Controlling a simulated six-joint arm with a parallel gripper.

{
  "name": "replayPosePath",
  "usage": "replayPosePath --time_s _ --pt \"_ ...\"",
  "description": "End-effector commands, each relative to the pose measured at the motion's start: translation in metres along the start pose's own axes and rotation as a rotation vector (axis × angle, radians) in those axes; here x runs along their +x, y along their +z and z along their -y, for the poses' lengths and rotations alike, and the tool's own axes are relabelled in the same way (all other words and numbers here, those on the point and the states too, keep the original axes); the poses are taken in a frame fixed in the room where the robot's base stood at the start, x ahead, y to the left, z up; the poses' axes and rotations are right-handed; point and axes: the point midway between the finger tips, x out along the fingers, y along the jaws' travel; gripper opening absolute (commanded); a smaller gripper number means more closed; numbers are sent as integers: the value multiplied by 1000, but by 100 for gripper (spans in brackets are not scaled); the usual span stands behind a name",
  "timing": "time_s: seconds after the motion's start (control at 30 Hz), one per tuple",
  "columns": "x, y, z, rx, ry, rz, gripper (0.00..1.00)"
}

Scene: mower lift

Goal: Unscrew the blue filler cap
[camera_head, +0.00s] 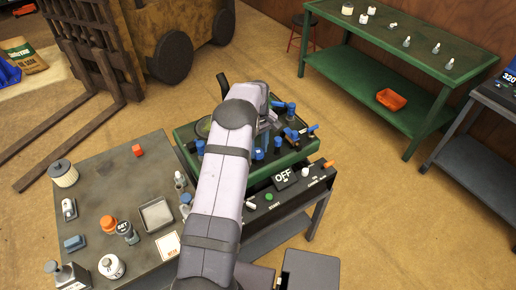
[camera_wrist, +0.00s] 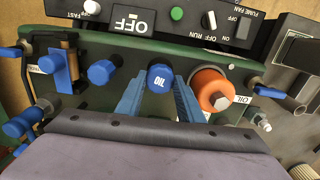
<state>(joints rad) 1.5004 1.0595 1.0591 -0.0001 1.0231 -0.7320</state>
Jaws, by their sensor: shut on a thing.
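In the head view my own arm covers much of the deck, and I cannot make out the grip there.
An orange round part (camera_wrist: 212,90) with a metal hex sits close right of the fingers. Another blue cap (camera_wrist: 102,72) and a blue clamp-like part (camera_wrist: 62,66) stand to the left. A grey bench (camera_head: 95,178) holds a metal tray (camera_head: 156,215) and several loose parts.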

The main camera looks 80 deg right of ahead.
Motion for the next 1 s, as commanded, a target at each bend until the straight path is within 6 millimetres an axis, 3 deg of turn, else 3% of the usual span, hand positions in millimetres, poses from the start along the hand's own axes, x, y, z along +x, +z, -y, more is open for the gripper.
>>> replayPosePath --time_s 0.17,0.53,1.0 --pt "0 0 0 -216 1 -1 11" --pt "-2 0 0 -212 1 -1 11" --pt "-18 0 0 -211 1 -1 11"
